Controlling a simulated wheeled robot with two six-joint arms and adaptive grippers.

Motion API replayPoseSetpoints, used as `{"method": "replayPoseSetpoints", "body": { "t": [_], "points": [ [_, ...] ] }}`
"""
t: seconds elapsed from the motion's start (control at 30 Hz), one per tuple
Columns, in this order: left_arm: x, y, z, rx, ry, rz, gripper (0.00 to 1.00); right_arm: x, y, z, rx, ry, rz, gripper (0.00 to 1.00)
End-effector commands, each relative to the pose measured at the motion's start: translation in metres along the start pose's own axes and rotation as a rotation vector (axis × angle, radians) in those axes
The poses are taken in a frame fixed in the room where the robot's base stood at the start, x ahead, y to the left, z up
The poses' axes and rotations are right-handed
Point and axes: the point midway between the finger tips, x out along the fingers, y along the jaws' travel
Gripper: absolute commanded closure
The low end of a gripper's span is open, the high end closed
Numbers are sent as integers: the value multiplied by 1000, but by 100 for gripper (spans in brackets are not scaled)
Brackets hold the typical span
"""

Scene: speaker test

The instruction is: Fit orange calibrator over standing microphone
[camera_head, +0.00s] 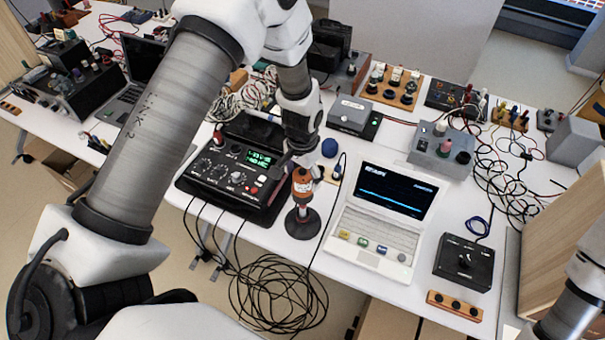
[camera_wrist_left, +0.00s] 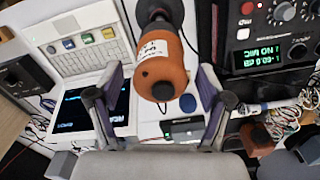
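The orange calibrator (camera_head: 303,181) stands upright above a round black base (camera_head: 302,224) in front of the black meter box. In the left wrist view the calibrator (camera_wrist_left: 165,74) has a white label and a small dark hole in its side. My left gripper (camera_wrist_left: 160,92) is open, its two fingers on either side of the calibrator with a gap to each. In the head view my left gripper (camera_head: 301,158) is at the calibrator's top, partly hidden by its own arm. I cannot make out a separate microphone. My right gripper is out of view.
The black meter box (camera_head: 236,172) with a green display is close on the left. A white laptop (camera_head: 375,225) is close on the right. Coiled black cable (camera_head: 278,294) hangs at the table's front edge. A grey box (camera_head: 353,116) stands behind.

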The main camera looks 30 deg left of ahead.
Motion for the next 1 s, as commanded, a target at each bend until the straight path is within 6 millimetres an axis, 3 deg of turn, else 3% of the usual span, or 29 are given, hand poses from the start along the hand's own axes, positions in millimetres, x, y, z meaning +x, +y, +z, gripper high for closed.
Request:
{"method": "replayPoseSetpoints", "body": {
  "t": [0.37,0.8,1.0],
  "points": [
    [-9,0,0,0,1,0,19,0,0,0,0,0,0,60],
    [-108,0,-1,0,3,-1,19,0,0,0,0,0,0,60],
    [-120,0,0,0,0,0,19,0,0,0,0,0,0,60]
  ]
}}
